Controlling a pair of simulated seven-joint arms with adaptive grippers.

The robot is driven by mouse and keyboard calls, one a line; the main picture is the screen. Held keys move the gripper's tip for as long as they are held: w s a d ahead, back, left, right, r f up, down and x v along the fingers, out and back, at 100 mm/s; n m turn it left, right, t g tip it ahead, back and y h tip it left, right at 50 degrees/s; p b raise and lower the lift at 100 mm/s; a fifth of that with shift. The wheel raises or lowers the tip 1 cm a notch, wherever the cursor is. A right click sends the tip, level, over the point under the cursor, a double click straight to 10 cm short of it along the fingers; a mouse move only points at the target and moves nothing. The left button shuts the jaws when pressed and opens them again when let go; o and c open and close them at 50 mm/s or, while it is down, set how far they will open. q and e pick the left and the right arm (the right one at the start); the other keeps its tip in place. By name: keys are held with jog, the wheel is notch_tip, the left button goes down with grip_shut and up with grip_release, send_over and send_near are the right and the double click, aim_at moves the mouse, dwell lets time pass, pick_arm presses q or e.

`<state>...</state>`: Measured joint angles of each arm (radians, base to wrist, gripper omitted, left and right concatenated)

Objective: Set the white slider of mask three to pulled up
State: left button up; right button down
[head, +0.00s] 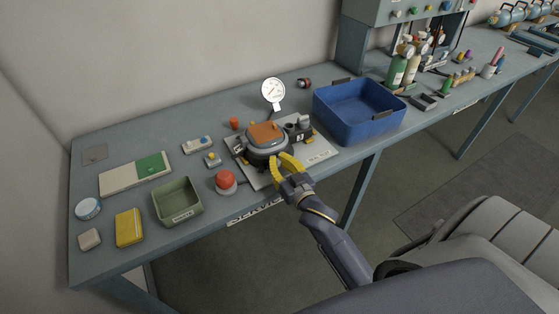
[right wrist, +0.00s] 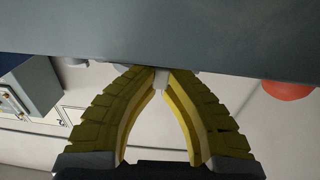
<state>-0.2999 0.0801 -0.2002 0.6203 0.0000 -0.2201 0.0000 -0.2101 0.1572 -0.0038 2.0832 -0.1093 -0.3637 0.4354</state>
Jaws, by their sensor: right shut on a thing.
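The mask (head: 268,150) is a dark, rounded unit with a brown-orange top, standing on a light base plate in the head view. My right gripper (head: 283,160) has yellow fingers and reaches its front side from the lower right. In the right wrist view, the fingertips of my right gripper (right wrist: 161,73) come together on the small white slider (right wrist: 161,80), whose lower end shows between them. A large grey surface hides what lies above the tips. I cannot tell the slider's position along its travel. My left gripper is not in view.
A red button (head: 226,179) stands left of my gripper; a red dome (right wrist: 288,90) shows in the right wrist view. A green tray (head: 178,204) and small items lie left.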

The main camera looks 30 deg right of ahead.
jog(key=shift+a, duration=0.1)
jog(key=c, duration=1.4)
grip_release()
jog(key=s, duration=1.2)
jog(key=shift+a, duration=0.15)
